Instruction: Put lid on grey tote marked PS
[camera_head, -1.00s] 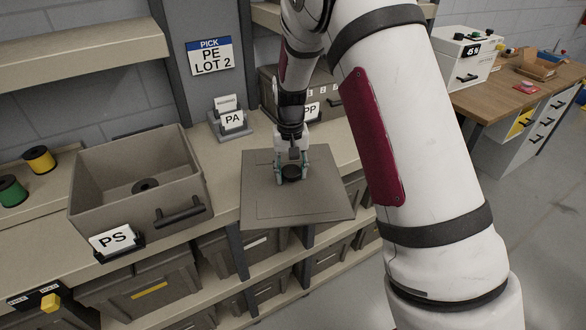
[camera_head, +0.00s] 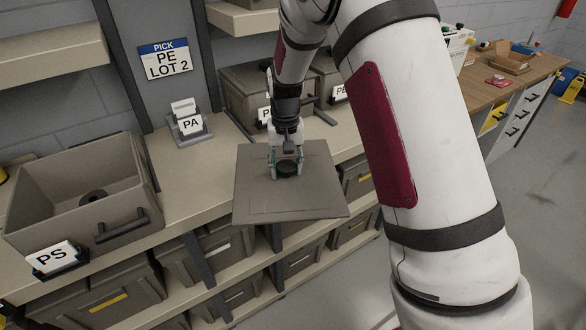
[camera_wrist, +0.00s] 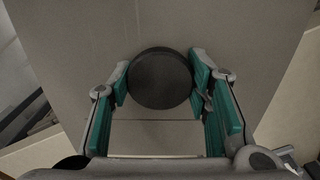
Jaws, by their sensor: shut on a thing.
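The grey tote marked PS (camera_head: 130,228) stands open on the shelf at the left in the head view. Its PS card (camera_head: 52,257) is at its front left, and a dark round object (camera_head: 93,197) shows inside. The flat grey lid (camera_head: 315,195) is to the right of the tote, held out over the shelf's front edge. My gripper (camera_head: 286,166) is shut on the lid's round black knob. In the wrist view the fingers flank the knob (camera_wrist: 160,78), with the lid's surface (camera_wrist: 230,30) behind it.
A PA card holder (camera_head: 190,128) stands on the shelf behind, between tote and lid. Closed grey totes (camera_head: 245,85) stand at the back. A grey post (camera_head: 125,75) with a PICK PE LOT 2 sign (camera_head: 164,60) rises behind. More bins (camera_head: 100,292) fill the level below.

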